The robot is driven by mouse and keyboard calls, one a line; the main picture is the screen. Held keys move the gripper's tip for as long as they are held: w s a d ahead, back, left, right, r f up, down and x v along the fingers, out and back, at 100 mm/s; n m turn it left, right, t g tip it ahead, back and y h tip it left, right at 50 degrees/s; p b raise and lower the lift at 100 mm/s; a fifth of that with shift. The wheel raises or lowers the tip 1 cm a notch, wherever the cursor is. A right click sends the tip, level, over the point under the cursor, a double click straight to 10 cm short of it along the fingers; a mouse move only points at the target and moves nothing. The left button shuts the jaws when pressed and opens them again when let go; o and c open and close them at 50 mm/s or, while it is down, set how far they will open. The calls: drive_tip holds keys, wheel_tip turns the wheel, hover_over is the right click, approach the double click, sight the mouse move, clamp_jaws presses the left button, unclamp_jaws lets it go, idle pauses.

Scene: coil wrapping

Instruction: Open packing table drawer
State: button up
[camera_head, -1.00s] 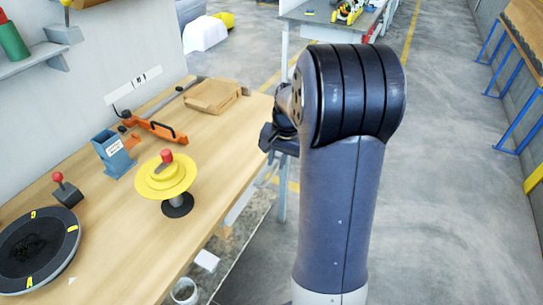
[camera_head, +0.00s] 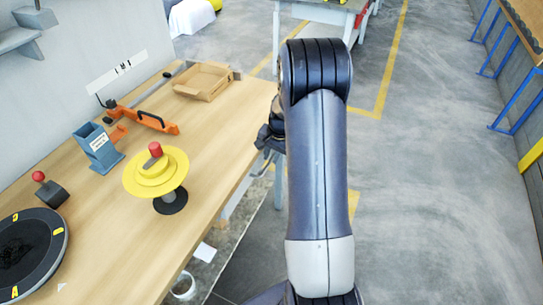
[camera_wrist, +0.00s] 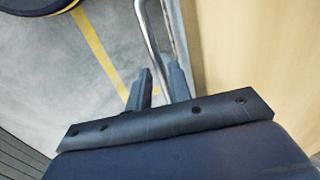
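The packing table (camera_head: 120,245) has a light wood top and runs along the left of the head view. My gripper (camera_head: 262,140) is at its right edge, partly hidden by my arm. In the wrist view, my gripper (camera_wrist: 160,83) has its two dark fingers apart. A bent metal bar handle (camera_wrist: 149,38) runs down between the fingers, beside a grey edge and a light wood surface (camera_wrist: 250,55). I cannot tell whether the fingers touch the bar. The drawer front is not clearly visible, and I cannot tell how far the drawer is open.
On the table are a yellow spool (camera_head: 154,181), an orange tool (camera_head: 152,121), a blue-grey holder (camera_head: 97,147), a cardboard tray (camera_head: 203,83) and a black round turntable (camera_head: 55,230). A white roll (camera_head: 184,286) is below.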

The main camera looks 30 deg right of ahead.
drive_tip(key=shift+f, duration=0.35)
drive_tip(key=shift+c, duration=0.3)
clamp_jaws()
